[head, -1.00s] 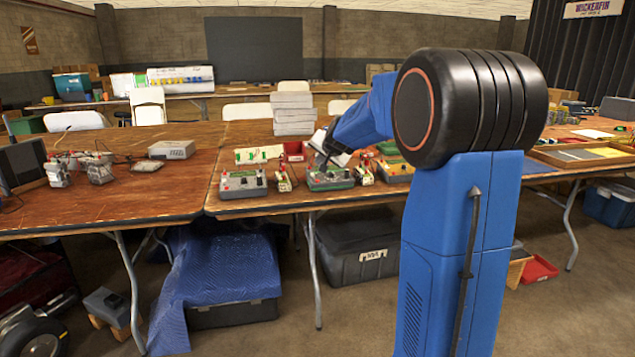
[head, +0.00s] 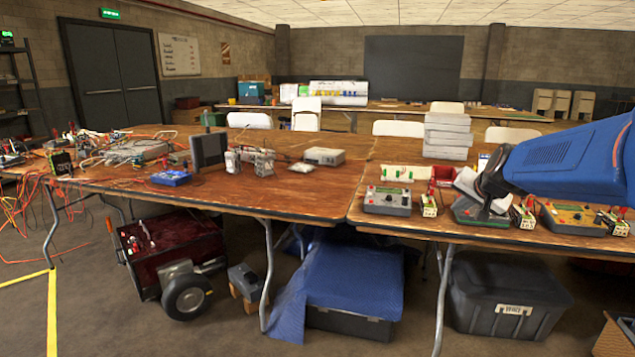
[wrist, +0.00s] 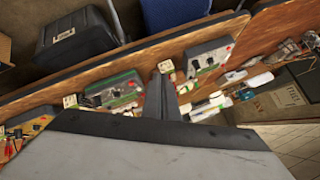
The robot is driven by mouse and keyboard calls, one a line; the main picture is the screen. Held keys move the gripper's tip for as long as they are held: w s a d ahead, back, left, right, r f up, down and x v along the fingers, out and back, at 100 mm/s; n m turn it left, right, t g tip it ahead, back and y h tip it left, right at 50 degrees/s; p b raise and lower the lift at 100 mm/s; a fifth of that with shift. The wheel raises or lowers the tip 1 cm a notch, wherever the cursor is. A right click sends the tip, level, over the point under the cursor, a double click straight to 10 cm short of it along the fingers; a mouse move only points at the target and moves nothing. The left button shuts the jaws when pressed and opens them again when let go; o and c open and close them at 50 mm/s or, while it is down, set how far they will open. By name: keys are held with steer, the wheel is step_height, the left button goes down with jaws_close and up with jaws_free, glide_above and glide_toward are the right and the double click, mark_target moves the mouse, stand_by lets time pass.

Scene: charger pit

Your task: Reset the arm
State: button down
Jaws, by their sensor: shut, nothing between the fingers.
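My gripper (wrist: 163,97) shows at the lower middle of the wrist view, with its dark fingers together and nothing between them. In the head view my blue arm reaches in from the right edge, and its dark gripper end (head: 492,183) is over the row of chargers on the right table. A grey charger with a green panel (head: 478,212) is beneath it and partly hidden. I cannot tell from these views whether the gripper touches it.
A grey charger (head: 387,200) and a yellow-panelled charger (head: 572,217) flank the gripper. White stacked boxes (head: 447,136) stand behind. The left table (head: 230,200) holds a dark monitor (head: 208,149) and cables. A black bin (head: 508,290) and blue-draped box (head: 352,280) are underneath.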

steer(key=s+a+f+n+g, duration=0.1)
steer(key=s+a, duration=0.2)
steer(key=s, duration=0.4)
steer(key=s+a+f+n+g+y, duration=0.1)
steer(key=s+a+f+n, duration=0.15)
steer(key=s, duration=0.45)
steer(key=s+a+f+n+g, duration=0.1)
steer(key=s+a, duration=0.3)
steer(key=s, duration=0.2)
steer(key=s+f+n, duration=0.1)
steer(key=s+f, duration=0.1)
steer(key=s, duration=0.4)
steer(key=s+a+f+n+g, duration=0.1)
steer(key=s+f, duration=0.2)
steer(key=s, duration=0.3)
steer(key=s+f+n+g, duration=0.1)
steer(key=s+f, duration=0.1)
steer(key=s, duration=0.5)
steer(key=shift+a+f+h, duration=0.2)
steer(key=shift+f+h, duration=0.1)
steer(key=shift+f, duration=0.1)
